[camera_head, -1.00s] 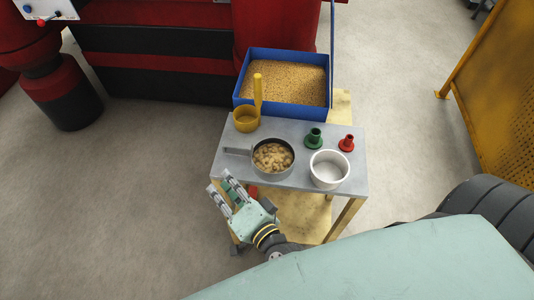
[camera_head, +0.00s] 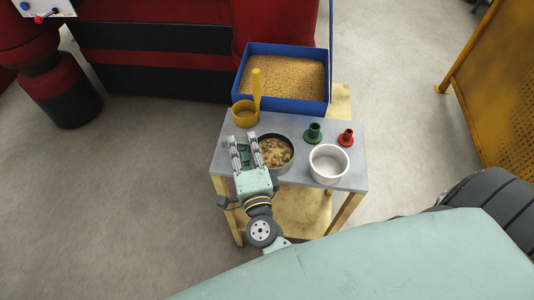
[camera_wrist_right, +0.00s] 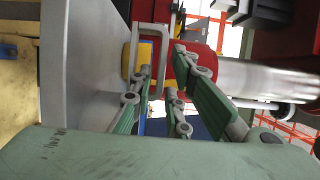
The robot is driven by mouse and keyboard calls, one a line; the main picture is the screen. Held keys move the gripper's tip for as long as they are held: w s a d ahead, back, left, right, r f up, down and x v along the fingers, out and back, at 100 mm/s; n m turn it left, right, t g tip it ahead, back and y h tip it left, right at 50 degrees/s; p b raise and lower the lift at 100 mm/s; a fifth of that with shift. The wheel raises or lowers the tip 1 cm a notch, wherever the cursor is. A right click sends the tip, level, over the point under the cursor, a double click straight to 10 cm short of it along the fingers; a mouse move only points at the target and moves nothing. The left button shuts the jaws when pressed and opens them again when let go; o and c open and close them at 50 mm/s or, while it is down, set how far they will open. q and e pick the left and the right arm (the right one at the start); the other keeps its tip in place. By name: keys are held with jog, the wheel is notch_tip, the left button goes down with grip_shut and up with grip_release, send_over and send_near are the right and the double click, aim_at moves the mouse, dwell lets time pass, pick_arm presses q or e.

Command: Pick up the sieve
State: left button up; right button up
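The sieve (camera_head: 283,167) is a dark round pan holding brownish lumps, standing on the small grey table. Its grey loop handle shows in the right wrist view (camera_wrist_right: 151,27), ahead of and between my right fingertips. My right gripper (camera_head: 244,140) is at the left side of the sieve, over the table's front left part, pointing toward the back. Its fingers are spread apart in the right wrist view (camera_wrist_right: 163,65) and do not look closed on the handle. In the head view the gripper hides the handle. My left gripper is not in view.
The grey table (camera_head: 318,191) also holds a yellow scoop (camera_head: 244,115), a green piece (camera_head: 313,135), a red piece (camera_head: 346,138) and a white bowl (camera_head: 328,166). A blue bin (camera_head: 283,108) of granular material stands behind. A yellow perforated panel (camera_head: 500,110) is at right.

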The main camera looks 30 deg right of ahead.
jog(key=shift+w+d, duration=0.1)
jog(key=shift+w, duration=0.5)
jog(key=shift+s, duration=0.1)
grip_shut()
jog(key=shift+r, duration=0.1)
